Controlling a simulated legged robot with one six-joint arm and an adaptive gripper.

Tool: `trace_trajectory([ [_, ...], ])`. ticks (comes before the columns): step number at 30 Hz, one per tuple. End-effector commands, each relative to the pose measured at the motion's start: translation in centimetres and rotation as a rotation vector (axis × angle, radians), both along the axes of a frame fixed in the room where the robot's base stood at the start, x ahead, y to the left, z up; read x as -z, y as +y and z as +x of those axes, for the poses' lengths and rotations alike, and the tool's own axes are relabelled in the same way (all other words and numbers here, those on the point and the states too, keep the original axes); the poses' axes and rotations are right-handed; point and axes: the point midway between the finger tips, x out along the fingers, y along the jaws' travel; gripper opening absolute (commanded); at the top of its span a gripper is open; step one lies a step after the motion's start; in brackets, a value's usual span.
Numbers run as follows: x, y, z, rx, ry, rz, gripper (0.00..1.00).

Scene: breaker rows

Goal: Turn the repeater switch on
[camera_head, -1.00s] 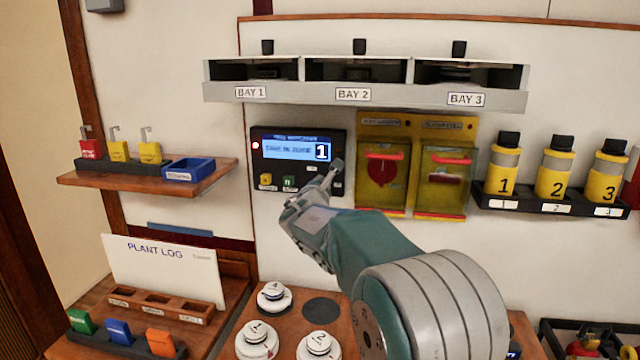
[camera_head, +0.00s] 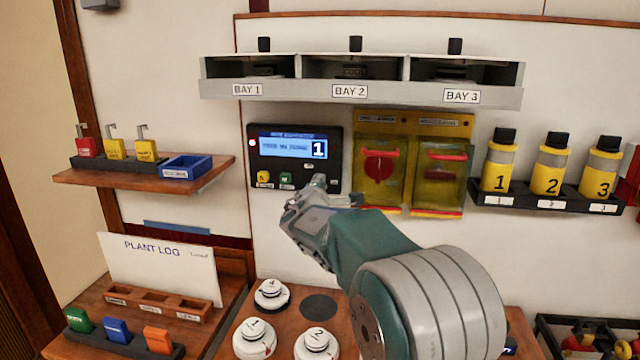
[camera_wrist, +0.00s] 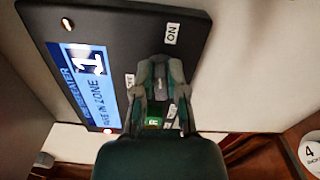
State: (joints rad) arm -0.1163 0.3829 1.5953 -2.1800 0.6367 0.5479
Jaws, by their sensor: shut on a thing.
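The black repeater panel (camera_head: 335,152) is on the wall below the bays, with a lit blue screen (camera_head: 290,147) showing a large 1. In the wrist view the panel (camera_wrist: 140,30) is tilted, its screen (camera_wrist: 85,78) reads FIRE IN ZONE, and an ON label (camera_wrist: 171,33) lies beyond the fingertips. My gripper (camera_head: 319,185) is at the panel's lower right. The switch's exact position cannot be made out.
Yellow and green buttons (camera_head: 275,178) are at the panel's lower left. Yellow covered boxes (camera_head: 380,190) stand close to the right. The bay shelf (camera_head: 350,92) juts out above. White knobs (camera_head: 271,295) stand on the bench below.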

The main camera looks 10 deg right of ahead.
Motion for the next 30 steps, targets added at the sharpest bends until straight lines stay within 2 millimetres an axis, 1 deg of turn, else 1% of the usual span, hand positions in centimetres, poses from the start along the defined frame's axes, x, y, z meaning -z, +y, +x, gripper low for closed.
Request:
trace_trajectory([
  [1, 0.06, -0.14, 0.30, -0.002, -0.011, 0.025, 0.00],
  [6, 0.16, -0.16, 0.30, -0.002, -0.043, 0.103, 0.00],
  [12, 0.22, -0.18, 0.31, -0.002, -0.064, 0.153, 0.00],
  [27, 0.26, -0.23, 0.33, -0.002, -0.071, 0.171, 0.00],
  [28, 0.26, -0.23, 0.33, -0.002, -0.071, 0.171, 0.21],
  [29, 0.26, -0.23, 0.33, -0.002, -0.071, 0.171, 0.35],
  [30, 0.26, -0.23, 0.33, -0.002, -0.071, 0.171, 0.51],
])
